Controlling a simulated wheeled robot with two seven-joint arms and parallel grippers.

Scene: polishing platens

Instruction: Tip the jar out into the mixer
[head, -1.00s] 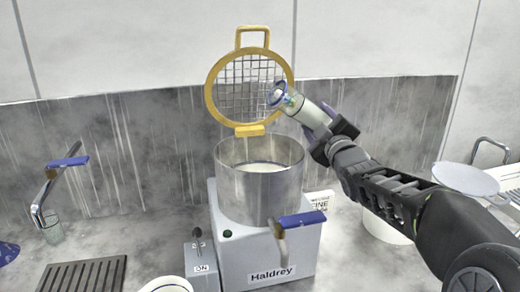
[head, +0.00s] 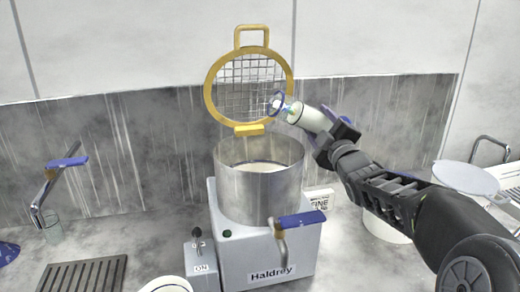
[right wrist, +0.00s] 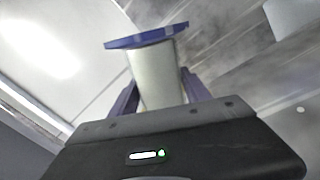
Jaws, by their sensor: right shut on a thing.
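The jar (head: 312,118) is a pale cylinder with a blue rim, held above the right side of the mixer bowl. It lies near horizontal, with its mouth to the left and slightly raised. My right gripper (head: 328,135) is shut on the jar's base end. In the right wrist view the jar (right wrist: 155,75) sits between the two fingers. The mixer (head: 265,245), labelled Haldrey, has an open steel bowl (head: 258,190) with whitish material inside. Its yellow-rimmed mesh guard (head: 208,105) stands raised behind the bowl. My left gripper is out of view.
A blue-handled tap (head: 285,222) is on the mixer's front right. A switch box (head: 203,275) stands to its left. Farther left are a dark grate (head: 82,275), a glass (head: 52,231) and another blue-handled tap (head: 68,162). A round lid or pan (head: 465,178) is at the right.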

